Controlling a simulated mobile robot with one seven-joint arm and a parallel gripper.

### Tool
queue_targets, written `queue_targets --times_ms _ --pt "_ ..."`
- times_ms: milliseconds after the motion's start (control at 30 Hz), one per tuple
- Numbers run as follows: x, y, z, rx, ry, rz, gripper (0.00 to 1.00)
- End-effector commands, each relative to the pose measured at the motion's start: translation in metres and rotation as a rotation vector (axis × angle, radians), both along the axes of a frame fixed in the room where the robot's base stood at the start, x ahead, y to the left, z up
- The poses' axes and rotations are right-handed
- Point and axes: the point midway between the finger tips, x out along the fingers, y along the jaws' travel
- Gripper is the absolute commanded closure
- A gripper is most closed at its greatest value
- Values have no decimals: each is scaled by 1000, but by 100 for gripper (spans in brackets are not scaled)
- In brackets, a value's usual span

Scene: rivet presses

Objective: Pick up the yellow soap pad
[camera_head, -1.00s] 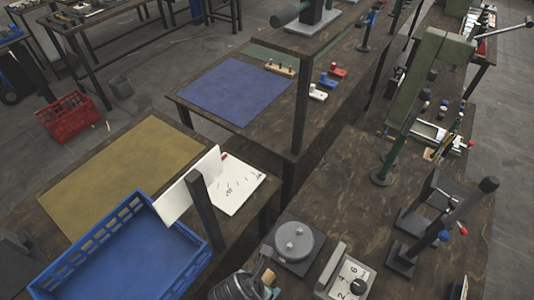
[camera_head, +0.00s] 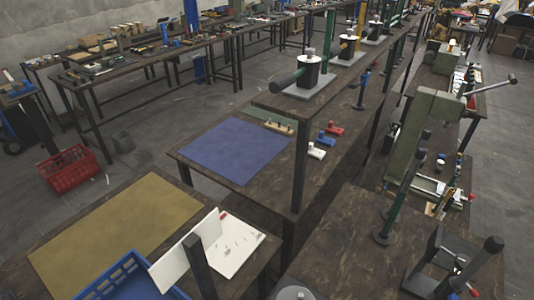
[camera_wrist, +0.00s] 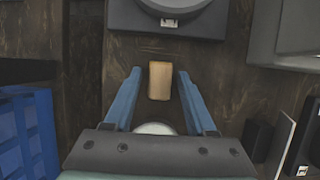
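A small tan-yellow block (camera_wrist: 160,80), which looks like the yellow soap pad, shows in the wrist view on the dark wooden bench top (camera_wrist: 105,40). My gripper (camera_wrist: 159,72) has two blue fingers spread apart, one on each side of the block in the picture. There is a visible gap between the block and each finger. I cannot tell how far the fingertips are above the bench. Neither my gripper nor the block shows in the head view now.
In the wrist view, a grey round-topped device (camera_wrist: 170,20) stands just beyond the block. A white round thing is partly hidden by my gripper. A blue crate (camera_wrist: 30,130) is at left, dark objects at right. The head view shows a white angled panel (camera_head: 172,268) and a yellow mat (camera_head: 115,235).

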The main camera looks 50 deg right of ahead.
Motion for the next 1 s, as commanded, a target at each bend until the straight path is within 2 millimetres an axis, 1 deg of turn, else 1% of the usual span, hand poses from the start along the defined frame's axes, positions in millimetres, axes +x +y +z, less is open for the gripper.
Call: queue_targets --times_ms 33,167,200,300,600,733,867,1000 --pt "0 0 0 0 0 0 54" --pt "0 0 0 0 0 0 78" --pt "0 0 0 0 0 0 85" --pt "0 0 0 0 0 0 100" --pt "0 0 1 0 0 0 100" --pt "0 0 5 0 0 0 100" --pt "0 0 17 -1 -1 0 100" --pt "1 0 41 -2 -3 0 100"
